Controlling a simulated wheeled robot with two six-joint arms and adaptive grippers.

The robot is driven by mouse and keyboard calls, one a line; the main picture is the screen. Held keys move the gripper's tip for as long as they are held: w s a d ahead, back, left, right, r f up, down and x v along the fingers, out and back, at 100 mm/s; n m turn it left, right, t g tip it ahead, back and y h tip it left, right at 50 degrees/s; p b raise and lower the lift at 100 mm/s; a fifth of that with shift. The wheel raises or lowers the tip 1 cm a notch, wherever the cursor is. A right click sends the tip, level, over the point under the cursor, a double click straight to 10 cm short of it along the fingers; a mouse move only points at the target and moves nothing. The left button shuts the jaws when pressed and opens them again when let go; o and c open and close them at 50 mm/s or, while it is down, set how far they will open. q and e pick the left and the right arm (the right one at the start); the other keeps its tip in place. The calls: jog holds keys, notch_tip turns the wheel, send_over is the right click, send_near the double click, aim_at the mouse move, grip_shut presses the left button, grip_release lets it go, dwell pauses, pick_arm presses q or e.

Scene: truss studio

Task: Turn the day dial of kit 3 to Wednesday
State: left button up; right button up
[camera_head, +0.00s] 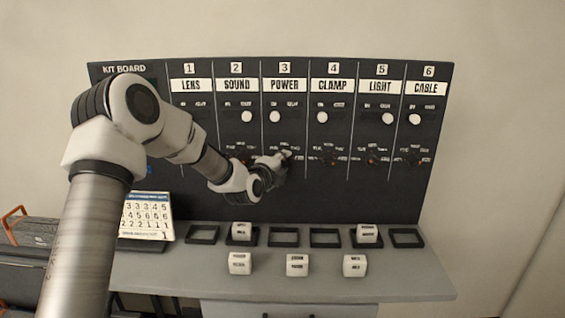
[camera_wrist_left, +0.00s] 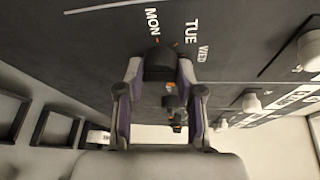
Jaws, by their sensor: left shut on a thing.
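The kit board (camera_head: 300,195) stands upright, with numbered columns; column 3 is labelled POWER. My left gripper (camera_head: 284,157) reaches column 3's day dial, which it largely hides in the head view. In the left wrist view the dark dial knob (camera_wrist_left: 160,62) sits between the two fingertips, and my left gripper (camera_wrist_left: 160,74) is shut on it. MON, TUE and WED labels show around the knob. Small orange marks show at its edge by MON and TUE; I cannot tell clearly which day it points to. My right gripper is not in view.
Neighbouring dials (camera_head: 329,157) and white slider knobs (camera_head: 322,118) are on the board. Below, a grey shelf (camera_head: 400,285) holds black trays (camera_head: 325,238) and white labelled blocks (camera_head: 297,265). A calendar (camera_head: 147,215) and an orange-handled case (camera_head: 35,232) are at left.

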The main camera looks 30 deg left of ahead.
pick_arm(q)
jog(key=o, duration=1.1)
jog(key=shift+a+r, duration=0.1)
jog(key=shift+r, duration=0.1)
jog(key=shift+o, duration=0.2)
jog(key=shift+w+f, duration=0.1)
jog(key=shift+f, duration=0.05)
jog(key=v, duration=1.2)
jog(key=shift+f, duration=0.1)
